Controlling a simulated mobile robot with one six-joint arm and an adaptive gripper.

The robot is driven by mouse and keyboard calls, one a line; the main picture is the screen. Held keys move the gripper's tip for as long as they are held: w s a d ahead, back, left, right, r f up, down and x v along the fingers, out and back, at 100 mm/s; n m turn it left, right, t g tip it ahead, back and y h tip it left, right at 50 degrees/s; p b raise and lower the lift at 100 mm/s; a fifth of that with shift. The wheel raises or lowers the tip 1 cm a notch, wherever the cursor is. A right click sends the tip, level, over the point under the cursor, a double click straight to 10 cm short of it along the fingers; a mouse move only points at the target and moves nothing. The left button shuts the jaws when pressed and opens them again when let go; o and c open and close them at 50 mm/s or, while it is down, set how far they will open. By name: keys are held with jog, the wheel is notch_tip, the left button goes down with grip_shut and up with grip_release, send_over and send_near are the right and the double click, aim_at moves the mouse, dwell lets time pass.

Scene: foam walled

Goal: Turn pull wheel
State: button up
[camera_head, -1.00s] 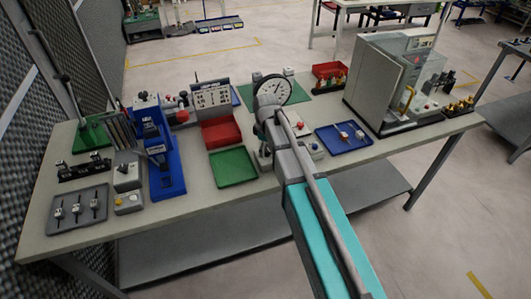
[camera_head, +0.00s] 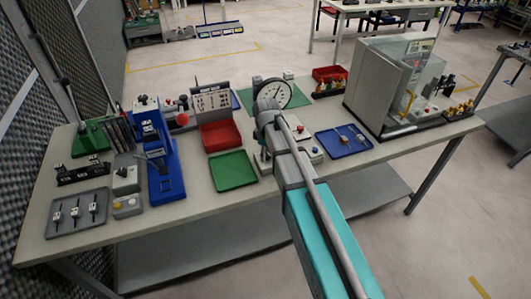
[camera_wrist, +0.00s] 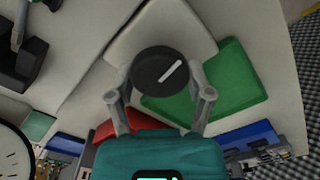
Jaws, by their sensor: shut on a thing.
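The pull wheel (camera_wrist: 152,66) is a dark round knob with a white line on its face, seen from close above in the wrist view. It sits on a pale base plate (camera_wrist: 150,27). My gripper (camera_wrist: 160,78) has one grey finger on each side of the wheel and is shut on it. The white line slants from lower left to upper right. In the head view my arm covers the wheel, and the fingertips are hidden behind it.
A green tray (camera_head: 232,170) and a red bin (camera_head: 221,136) stand left of my arm. A blue tray (camera_head: 343,140) lies to the right. A dial gauge (camera_head: 276,93) stands behind. A clear-fronted machine (camera_head: 400,85) fills the table's right end.

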jog(key=shift+m, duration=0.4)
jog(key=m, duration=0.7)
jog(key=shift+d, duration=0.1)
jog(key=m, duration=0.3)
jog(key=shift+m, duration=0.4)
jog(key=shift+d+m, duration=0.15)
jog(key=shift+m, duration=1.45)
jog(key=o, duration=1.1)
jog(key=shift+w, duration=0.1)
jog(key=shift+o, duration=0.2)
